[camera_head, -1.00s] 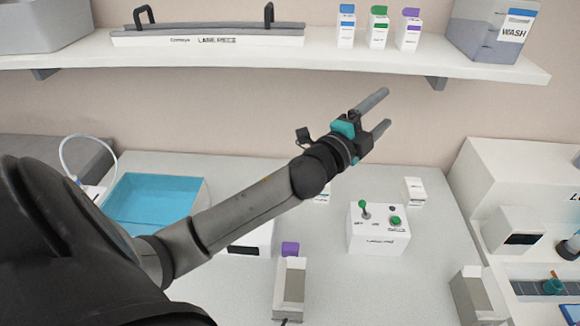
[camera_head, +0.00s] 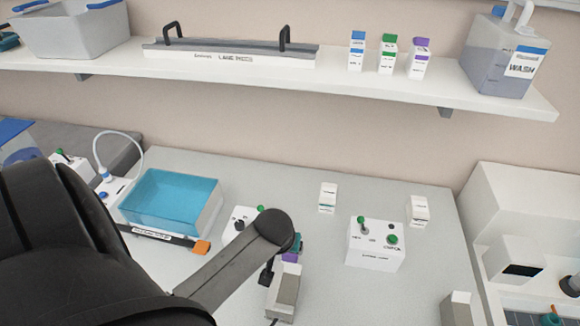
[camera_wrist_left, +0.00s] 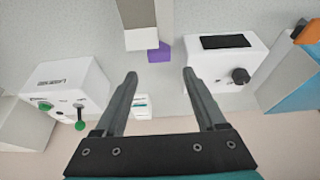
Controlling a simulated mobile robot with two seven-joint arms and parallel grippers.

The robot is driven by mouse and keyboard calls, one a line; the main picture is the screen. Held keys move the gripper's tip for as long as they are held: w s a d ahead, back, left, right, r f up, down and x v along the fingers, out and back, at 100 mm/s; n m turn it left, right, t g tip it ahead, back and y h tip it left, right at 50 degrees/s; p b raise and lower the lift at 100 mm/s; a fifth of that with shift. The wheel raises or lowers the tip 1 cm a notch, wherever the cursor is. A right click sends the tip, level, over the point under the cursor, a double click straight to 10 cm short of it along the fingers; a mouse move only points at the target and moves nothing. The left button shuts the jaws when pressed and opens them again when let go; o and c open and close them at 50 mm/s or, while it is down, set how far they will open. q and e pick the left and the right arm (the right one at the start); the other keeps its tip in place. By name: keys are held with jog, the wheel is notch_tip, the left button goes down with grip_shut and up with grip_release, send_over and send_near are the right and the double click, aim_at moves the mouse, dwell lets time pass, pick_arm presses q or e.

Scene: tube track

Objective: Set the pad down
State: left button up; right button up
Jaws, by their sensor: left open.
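I cannot identify a pad in either view. My left gripper shows in the left wrist view (camera_wrist_left: 160,85) with its two grey fingers spread apart and nothing between them. In the head view my left arm's dark forearm reaches over the bench and hides most of that gripper. A narrow grey-white holder (camera_head: 284,292) with a purple piece (camera_head: 290,257) stands just below the arm's end. In the left wrist view the holder (camera_wrist_left: 140,22) and purple piece (camera_wrist_left: 160,52) lie beyond the fingertips, apart from them. My right gripper is not in view.
A blue tray (camera_head: 172,222) sits at the bench's left. A white control box with green controls (camera_head: 376,250) stands right of centre, with small white cartons (camera_head: 328,197) behind. A shelf (camera_head: 330,82) carries a long handled press (camera_head: 230,57) and a WASH container (camera_head: 505,60).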

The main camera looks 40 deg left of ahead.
aim_at(290, 256)
pick_arm(q)
jog(key=b+x, duration=0.1)
jog(key=x, duration=0.6)
jog(key=shift+w+b, duration=0.15)
jog(key=shift+b, duration=0.2)
jog(key=shift+w+b+x, duration=0.2)
jog(key=shift+b+x, duration=0.6)
jog(key=shift+x, duration=1.7)
jog(key=shift+c, duration=0.3)
grip_shut()
jog(key=shift+r, duration=0.1)
